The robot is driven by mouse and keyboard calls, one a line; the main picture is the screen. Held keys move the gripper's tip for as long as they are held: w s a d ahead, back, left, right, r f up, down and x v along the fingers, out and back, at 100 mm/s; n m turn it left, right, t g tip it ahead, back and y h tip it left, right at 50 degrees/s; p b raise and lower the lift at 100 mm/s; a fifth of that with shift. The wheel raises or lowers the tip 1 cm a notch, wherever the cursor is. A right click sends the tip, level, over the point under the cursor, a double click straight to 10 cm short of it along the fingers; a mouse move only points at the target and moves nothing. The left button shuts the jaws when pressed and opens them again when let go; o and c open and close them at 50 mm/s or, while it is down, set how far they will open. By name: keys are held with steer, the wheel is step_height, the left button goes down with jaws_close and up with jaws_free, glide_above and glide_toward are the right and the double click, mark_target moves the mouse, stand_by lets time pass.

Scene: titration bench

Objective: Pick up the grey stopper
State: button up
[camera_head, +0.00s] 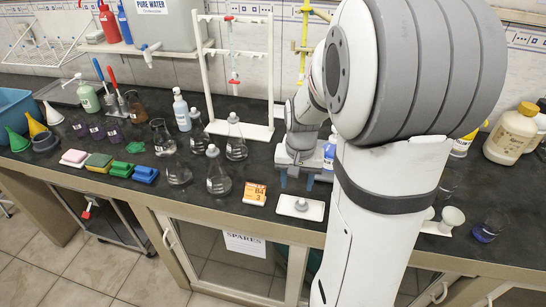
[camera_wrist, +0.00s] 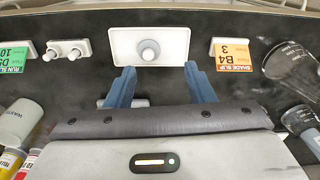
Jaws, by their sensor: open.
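The grey stopper (camera_head: 301,204) sits upright on a small white tray (camera_head: 313,212) near the bench's front edge. In the wrist view the stopper (camera_wrist: 149,53) shows as a round grey knob near the middle of its tray (camera_wrist: 122,46). My gripper (camera_head: 297,181) is open and empty, with blue fingers pointing down, just behind the tray in the head view. In the wrist view, my gripper's fingertips (camera_wrist: 160,67) lie apart at the tray's near edge, and the stopper appears just beyond the gap between them. Nothing hides the stopper.
An orange slip card (camera_head: 255,193) stands left of the tray, with glass flasks (camera_head: 218,180) beyond it. In the wrist view a green card (camera_wrist: 13,54) and a white piece with two knobs (camera_wrist: 68,48) sit left. Bottles (camera_wrist: 20,120) stand close to my gripper.

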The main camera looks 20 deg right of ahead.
mark_target(302, 201)
steer(key=shift+w+d+f+m, duration=0.25)
steer(key=shift+w+d+f, duration=0.1)
steer(key=shift+d+f, duration=0.25)
steer(key=shift+w+d+f+m, duration=0.25)
steer(key=shift+w+d+f, duration=0.05)
steer(key=shift+d+f, duration=0.3)
steer(key=f, duration=0.4)
steer(key=s+f+p, duration=0.1)
steer(key=f, duration=0.1)
steer(key=shift+f, duration=0.7)
steer(key=shift+c, duration=0.4)
steer(key=c, duration=0.7)
steer(key=shift+c, duration=0.2)
steer(key=shift+r, duration=0.15)
